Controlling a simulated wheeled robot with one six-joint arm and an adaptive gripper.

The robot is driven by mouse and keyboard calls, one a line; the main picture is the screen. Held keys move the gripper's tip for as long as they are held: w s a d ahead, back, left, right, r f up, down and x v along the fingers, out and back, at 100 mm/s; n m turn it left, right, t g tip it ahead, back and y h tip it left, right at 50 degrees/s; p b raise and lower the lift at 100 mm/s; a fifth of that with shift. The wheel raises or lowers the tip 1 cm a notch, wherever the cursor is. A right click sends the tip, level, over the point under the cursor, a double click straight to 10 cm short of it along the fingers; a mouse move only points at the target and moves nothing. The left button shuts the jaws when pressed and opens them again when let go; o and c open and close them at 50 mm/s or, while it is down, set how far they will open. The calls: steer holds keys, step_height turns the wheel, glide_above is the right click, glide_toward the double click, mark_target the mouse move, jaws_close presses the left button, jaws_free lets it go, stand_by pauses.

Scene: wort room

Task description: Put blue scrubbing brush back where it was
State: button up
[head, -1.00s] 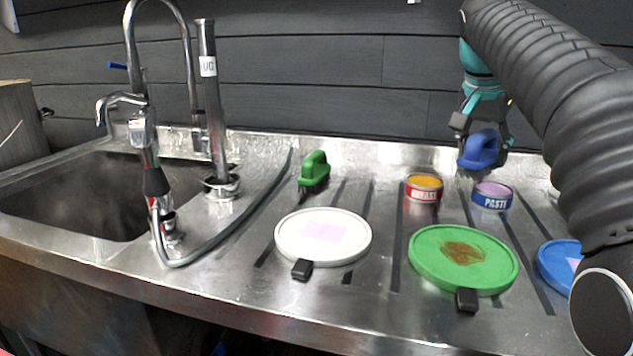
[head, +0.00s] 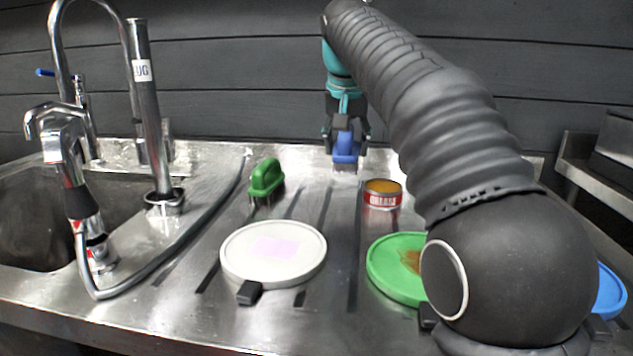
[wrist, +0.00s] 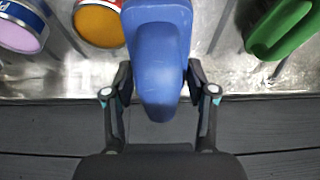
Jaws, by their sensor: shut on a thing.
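The blue scrubbing brush (head: 346,147) is held in my gripper (head: 346,128) at the back of the steel drainboard, between the green brush and the red tin. In the wrist view, the blue brush (wrist: 158,55) sits between the two fingers of my gripper (wrist: 158,85), which are shut on its sides. Its bristles show pale below the handle in the head view. Whether they touch the steel I cannot tell.
A green brush (head: 266,177) stands to the left. A red tin (head: 382,194) with orange contents is to the right. A white plate (head: 273,253) and a green plate (head: 392,268) lie in front, and a blue plate (head: 611,291) is partly hidden by my arm. A sink (head: 30,215) is at left.

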steer(key=w+a+f, duration=0.1)
steer(key=a, duration=0.1)
steer(key=w+a+f, duration=0.1)
steer(key=a+f, duration=0.1)
steer(key=a, duration=0.1)
steer(key=shift+w+a+f, duration=0.3)
steer(key=shift+w+f, duration=0.1)
steer(key=shift+f+b, duration=0.75)
steer(key=shift+f, duration=1.25)
steer(key=shift+f, duration=0.15)
steer(key=o, duration=1.1)
steer(key=p+v, duration=0.3)
steer(key=v, duration=0.9)
steer(key=shift+w, duration=0.1)
